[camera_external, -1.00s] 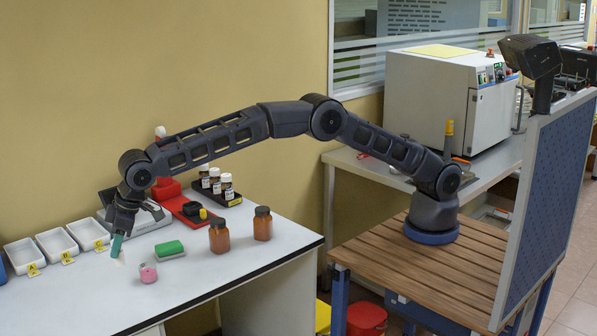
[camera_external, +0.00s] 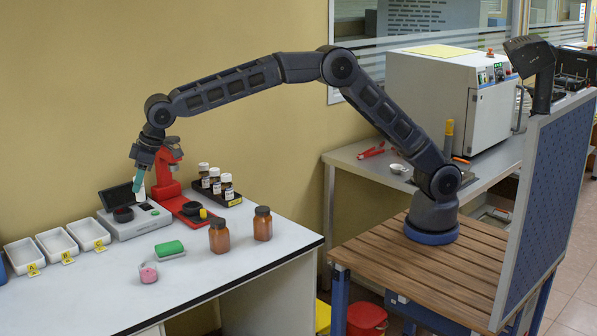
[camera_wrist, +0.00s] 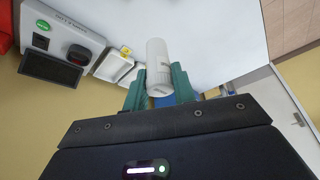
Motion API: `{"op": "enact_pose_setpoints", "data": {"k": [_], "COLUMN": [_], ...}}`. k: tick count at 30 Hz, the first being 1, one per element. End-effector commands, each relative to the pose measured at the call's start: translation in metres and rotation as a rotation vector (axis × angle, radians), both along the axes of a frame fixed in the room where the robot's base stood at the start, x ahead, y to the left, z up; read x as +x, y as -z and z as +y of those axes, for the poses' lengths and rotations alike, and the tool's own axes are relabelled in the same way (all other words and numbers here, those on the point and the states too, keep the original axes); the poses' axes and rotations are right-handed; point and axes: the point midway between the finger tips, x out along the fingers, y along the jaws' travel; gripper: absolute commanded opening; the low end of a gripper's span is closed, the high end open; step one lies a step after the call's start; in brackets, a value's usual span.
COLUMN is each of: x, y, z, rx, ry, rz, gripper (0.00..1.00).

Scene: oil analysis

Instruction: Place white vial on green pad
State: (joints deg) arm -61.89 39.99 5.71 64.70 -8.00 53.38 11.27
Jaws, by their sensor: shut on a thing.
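My gripper (camera_external: 138,182) has teal fingers shut on the white vial (camera_external: 141,194), which hangs below them near the grey instrument (camera_external: 130,226). In the wrist view the white vial (camera_wrist: 156,58) sits between both fingers (camera_wrist: 159,88). A round green pad with small lettering (camera_wrist: 42,25) lies on top of the instrument, at the upper left of the wrist view and apart from the vial. In the outside view the vial is in the air above the instrument; its exact height is hard to tell.
A green block (camera_external: 169,247) and a pink-topped jar (camera_external: 148,273) stand in front. Two brown bottles (camera_external: 219,236) are to the right. A red stand (camera_external: 168,180) is close behind my gripper. Labelled white trays (camera_external: 57,243) line the left.

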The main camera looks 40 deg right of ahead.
Motion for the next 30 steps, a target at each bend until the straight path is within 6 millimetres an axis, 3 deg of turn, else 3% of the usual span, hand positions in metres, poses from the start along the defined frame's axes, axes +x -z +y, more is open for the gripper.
{"op": "enact_pose_setpoints", "data": {"k": [1, 6, 14, 17, 30], "x": [0.011, 0.029, 0.039, 0.039, 0.039], "y": [-0.003, -0.007, -0.003, 0.010, 0.105], "z": [-0.019, -0.061, -0.090, -0.091, -0.090], "rx": [-0.001, -0.001, -0.004, -0.006, -0.006], "ry": [0.009, 0.021, 0.027, 0.028, 0.028], "rz": [0.000, -0.005, -0.007, -0.007, -0.007], "gripper": [0.04, 0.04, 0.04, 0.04, 0.04]}}
